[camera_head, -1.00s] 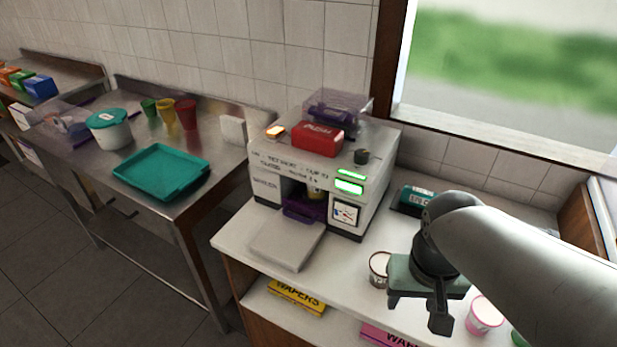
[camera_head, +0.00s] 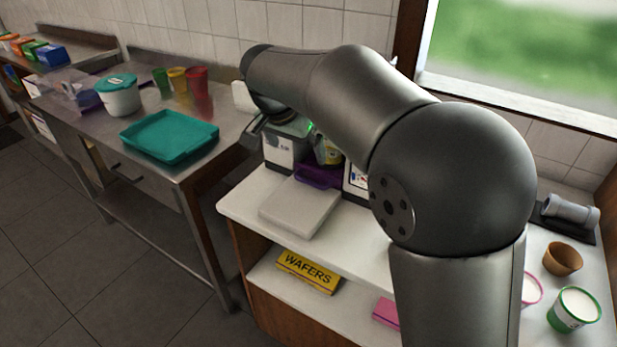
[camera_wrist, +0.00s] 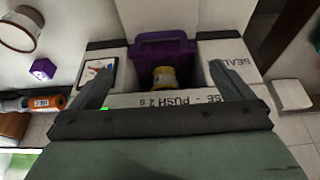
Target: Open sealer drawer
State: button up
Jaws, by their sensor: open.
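The sealer (camera_head: 286,152) is a white machine on the counter, mostly hidden behind my arm in the head view. Its purple drawer (camera_head: 318,177) shows low in the front bay; how far out it sits is hard to tell. In the wrist view the purple drawer (camera_wrist: 160,50), with its handle at the top, lies ahead between two white panels. A yellow cup (camera_wrist: 163,78) stands in the bay at the drawer. My gripper (camera_wrist: 162,82) is open and empty above the sealer, its fingers spread either side of the cup and apart from the drawer handle.
A flat white plate (camera_head: 299,207) lies before the sealer. A teal tray (camera_head: 170,136) and a lidded tub (camera_head: 118,95) stand on the steel table at left. A brown cup (camera_head: 562,259) and a green-rimmed tub (camera_head: 574,309) stand at right. A wafers box (camera_head: 308,271) lies on the shelf below.

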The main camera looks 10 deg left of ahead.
aim_at(309, 182)
jog(key=x, duration=1.3)
jog(key=shift+w+f+p, duration=0.15)
jog(key=shift+p, duration=0.25)
jog(key=c, duration=1.1)
